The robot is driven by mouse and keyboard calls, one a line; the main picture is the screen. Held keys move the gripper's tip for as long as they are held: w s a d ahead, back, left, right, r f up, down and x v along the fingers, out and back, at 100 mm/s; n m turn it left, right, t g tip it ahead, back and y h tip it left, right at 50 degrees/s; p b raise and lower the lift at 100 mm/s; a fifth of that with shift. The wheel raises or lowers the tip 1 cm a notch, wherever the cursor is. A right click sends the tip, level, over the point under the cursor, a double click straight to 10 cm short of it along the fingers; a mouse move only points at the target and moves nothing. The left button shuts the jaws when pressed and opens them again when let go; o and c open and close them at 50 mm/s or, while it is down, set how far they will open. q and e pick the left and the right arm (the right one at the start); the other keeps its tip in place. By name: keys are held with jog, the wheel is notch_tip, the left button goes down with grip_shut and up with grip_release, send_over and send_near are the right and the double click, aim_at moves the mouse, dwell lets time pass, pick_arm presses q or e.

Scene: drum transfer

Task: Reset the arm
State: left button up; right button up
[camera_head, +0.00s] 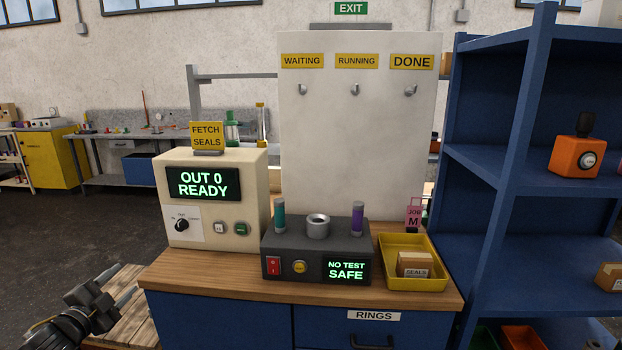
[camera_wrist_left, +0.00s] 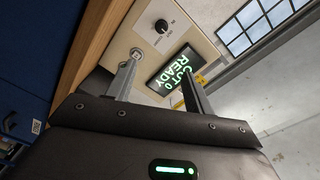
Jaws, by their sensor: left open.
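My left gripper (camera_head: 122,297) is at the lower left in the head view, left of the workbench and apart from it. Its two fingers are spread with nothing between them. In the left wrist view the open fingers (camera_wrist_left: 160,88) point towards the cream control box, which lies beyond them. The cream control box (camera_head: 256,190) stands at the bench's left end, and its screen reads "OUT 0 READY". It also shows in the left wrist view (camera_wrist_left: 130,40). My right gripper is in neither view.
A dark test unit (camera_head: 315,248) reading "NO TEST SAFE" stands mid-bench. A yellow tray (camera_head: 412,246) with a "SEALS" box is to its right. A white board (camera_head: 350,140) stands behind. Blue shelving (camera_head: 515,150) is at right. A wooden pallet (camera_head: 130,325) lies below my left gripper.

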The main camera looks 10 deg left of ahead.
pick_arm(q)
jog(key=s+a+f+n+g+y, duration=0.1)
jog(key=a+f+n+g+y, duration=0.2)
jog(key=f, duration=0.7)
jog(key=s+a+f+n+g, duration=0.15)
jog(key=a+f, duration=0.35)
jog(key=f, duration=0.5)
jog(key=s+d+f+n+g, duration=0.15)
jog(key=s+f, duration=0.45)
jog(key=f, duration=0.6)
jog(key=s+d+f+n+g, duration=0.1)
jog(key=s+f+n+g, duration=0.15)
jog(key=s+f, duration=0.65)
jog(key=s+d+f+n+g, duration=0.1)
jog(key=s+d+f+g, duration=0.1)
jog(key=s+d+f, duration=0.55)
jog(key=s+d+f+g, duration=0.35)
jog(key=s+f, duration=0.45)
jog(key=f, duration=0.4)
jog(key=s+d+f+g+h, duration=0.1)
jog(key=s+d+f, duration=0.2)
jog(key=s+d, duration=0.5)
jog(key=s+d+f+g+h, duration=0.1)
jog(key=s+d+f+h, duration=0.1)
jog(key=s+d, duration=0.7)
jog(key=shift+d+f+g, duration=0.3)
jog(key=shift+d+f, duration=0.15)
jog(key=shift+d, duration=0.55)
